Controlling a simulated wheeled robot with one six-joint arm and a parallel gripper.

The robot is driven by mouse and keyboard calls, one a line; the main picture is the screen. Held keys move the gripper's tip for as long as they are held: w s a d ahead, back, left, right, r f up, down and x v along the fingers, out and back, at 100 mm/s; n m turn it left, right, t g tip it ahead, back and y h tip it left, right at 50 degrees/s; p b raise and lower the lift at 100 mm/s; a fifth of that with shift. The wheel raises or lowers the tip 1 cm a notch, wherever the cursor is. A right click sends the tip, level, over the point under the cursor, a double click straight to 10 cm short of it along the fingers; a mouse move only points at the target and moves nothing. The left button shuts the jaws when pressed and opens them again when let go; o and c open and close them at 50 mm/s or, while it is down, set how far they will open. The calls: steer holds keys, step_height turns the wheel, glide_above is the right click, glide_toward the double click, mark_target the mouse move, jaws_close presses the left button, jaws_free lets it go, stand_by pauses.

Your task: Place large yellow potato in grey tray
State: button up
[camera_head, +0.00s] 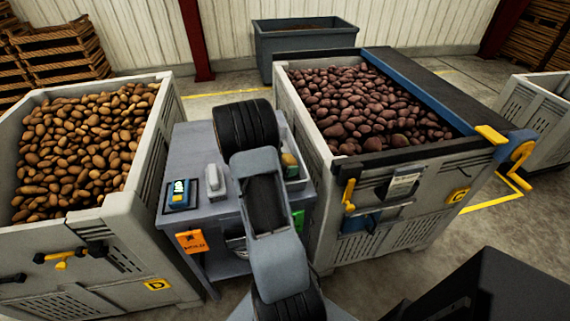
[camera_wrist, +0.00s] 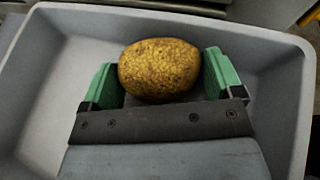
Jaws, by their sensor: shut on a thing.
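The large yellow potato (camera_wrist: 160,70), brown-speckled, is held between the two green fingers of my gripper (camera_wrist: 160,78) in the wrist view. The grey tray (camera_wrist: 170,19) surrounds the potato and fingers in that view, so they are over or inside it. I cannot tell whether the potato touches the tray floor. In the head view the grey tray (camera_head: 297,184) stands on the right side of the grey table, partly hidden by my arm. A yellowish bit of the potato (camera_head: 288,159) shows there beside my arm; the fingers are mostly hidden.
The grey table (camera_head: 215,218) also bears a blue device (camera_head: 179,195) and a small grey object (camera_head: 215,181). A crate of brown potatoes (camera_head: 150,205) stands left, a crate of reddish potatoes (camera_head: 320,205) right. An orange tag (camera_head: 192,242) hangs at the table's front.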

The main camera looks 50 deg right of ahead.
steer(key=shift+f, duration=0.15)
steer(key=o, duration=0.8)
steer(key=shift+r, duration=0.2)
steer(key=v, duration=1.2)
steer(key=shift+f, duration=0.1)
steer(key=s+a+r+m+t+y, duration=0.2)
steer(key=a+m+y, duration=0.2)
steer(key=a, duration=0.5)
steer(key=s+a+r+m+t+y, duration=0.3)
steer(key=a+m+y, duration=0.1)
steer(key=a, duration=0.5)
steer(key=s+a+r+m+t+y, duration=0.2)
steer(key=a+m+y, duration=0.3)
steer(key=a, duration=0.4)
steer(key=shift+s+a+r+m, duration=0.15)
steer(key=shift+a+r+m, duration=0.1)
steer(key=shift+r+m, duration=0.35)
steer(key=shift+f, duration=0.1)
